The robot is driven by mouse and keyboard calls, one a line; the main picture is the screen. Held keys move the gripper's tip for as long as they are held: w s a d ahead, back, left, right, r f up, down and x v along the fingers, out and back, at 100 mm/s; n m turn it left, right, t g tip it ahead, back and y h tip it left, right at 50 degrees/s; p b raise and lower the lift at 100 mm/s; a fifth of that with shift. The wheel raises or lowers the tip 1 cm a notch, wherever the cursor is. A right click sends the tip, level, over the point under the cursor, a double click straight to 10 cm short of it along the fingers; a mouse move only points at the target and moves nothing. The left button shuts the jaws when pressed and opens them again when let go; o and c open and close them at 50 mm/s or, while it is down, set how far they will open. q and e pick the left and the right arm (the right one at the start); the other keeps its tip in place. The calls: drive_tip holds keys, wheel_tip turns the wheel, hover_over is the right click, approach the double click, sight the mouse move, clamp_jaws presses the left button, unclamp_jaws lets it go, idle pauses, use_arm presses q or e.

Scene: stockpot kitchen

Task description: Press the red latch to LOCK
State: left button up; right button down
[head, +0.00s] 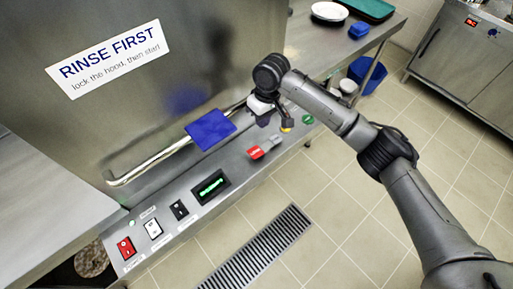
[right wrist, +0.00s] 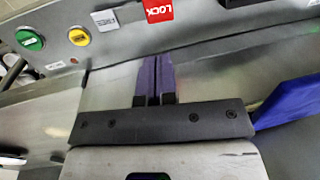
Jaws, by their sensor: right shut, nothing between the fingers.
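The red latch half marked LOCK (head: 254,152) is on the front control strip of the steel machine in the head view. A grey half marked FREE (head: 276,141) sits right beside it. Both show at the top of the right wrist view, the red LOCK half (right wrist: 158,10) to the right of the grey FREE half (right wrist: 106,20). My right gripper (head: 264,121) is shut and empty, above the strip and behind the latch. Its closed purple fingers (right wrist: 154,62) point toward the latch with a gap between. My left gripper is not in view.
A long metal handle bar (head: 150,173) with a blue pad (head: 211,130) runs along the hood. A green button (head: 308,119) and yellow button (right wrist: 79,37) lie beside the latch. A lit display (head: 210,187) and several switches line the strip. The floor in front is clear.

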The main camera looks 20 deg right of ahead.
sight(256, 153)
drive_tip(key=shift+f, duration=0.15)
use_arm(q)
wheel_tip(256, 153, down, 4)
drive_tip(key=b, duration=0.3)
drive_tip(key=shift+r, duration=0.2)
use_arm(e)
drive_tip(key=f, duration=0.4)
drive_tip(key=a+f, duration=0.1)
drive_tip(key=f, duration=0.4)
drive_tip(key=a+f, duration=0.1)
drive_tip(key=f, duration=0.3)
drive_tip(key=shift+s+f, duration=0.3)
drive_tip(key=shift+s, duration=0.05)
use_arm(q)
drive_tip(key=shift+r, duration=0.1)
